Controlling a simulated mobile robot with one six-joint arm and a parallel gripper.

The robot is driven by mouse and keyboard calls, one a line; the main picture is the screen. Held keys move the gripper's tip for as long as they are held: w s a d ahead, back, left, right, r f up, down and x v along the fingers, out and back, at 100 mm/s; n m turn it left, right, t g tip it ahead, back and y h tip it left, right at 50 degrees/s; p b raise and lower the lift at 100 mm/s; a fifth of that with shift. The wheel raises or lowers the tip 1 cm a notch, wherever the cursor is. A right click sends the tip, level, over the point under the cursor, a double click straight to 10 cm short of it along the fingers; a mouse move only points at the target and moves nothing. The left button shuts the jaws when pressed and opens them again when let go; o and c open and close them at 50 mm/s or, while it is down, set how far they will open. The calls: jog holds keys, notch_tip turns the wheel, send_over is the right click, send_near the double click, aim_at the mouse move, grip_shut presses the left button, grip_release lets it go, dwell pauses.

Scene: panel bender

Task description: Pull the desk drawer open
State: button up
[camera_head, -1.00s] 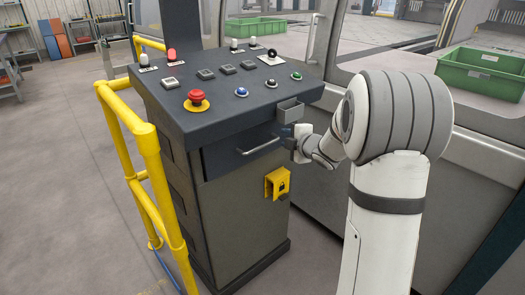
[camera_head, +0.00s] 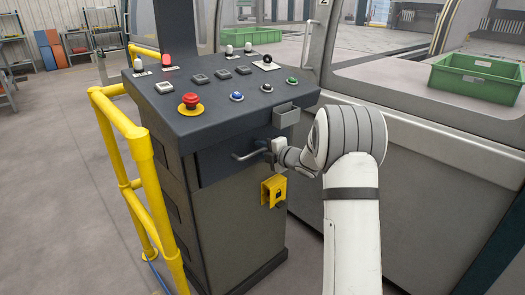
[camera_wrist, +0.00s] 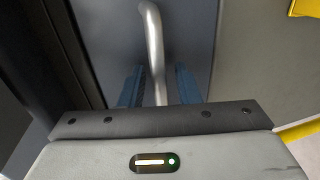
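The desk drawer (camera_head: 216,166) is a dark grey front under the sloped top of the control desk (camera_head: 185,128), and it looks closed. Its silver bar handle (camera_head: 250,154) runs across the front. In the wrist view the handle (camera_wrist: 154,50) runs down the picture, between the two blue fingers of my gripper (camera_wrist: 160,88). Gaps show on both sides of the bar, so the fingers are open around it and not clamped. In the head view my gripper (camera_head: 268,150) is at the right end of the handle, and its fingers are largely hidden there.
A yellow padlock box (camera_head: 273,190) is mounted below the drawer, and a small grey tray (camera_head: 286,115) juts out above my gripper. A yellow rail (camera_head: 142,160) stands left of the desk. A machine panel (camera_head: 400,170) is at right. The floor at left is clear.

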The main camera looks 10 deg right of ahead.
jog(key=shift+c, duration=0.2)
grip_shut()
dwell(0.4)
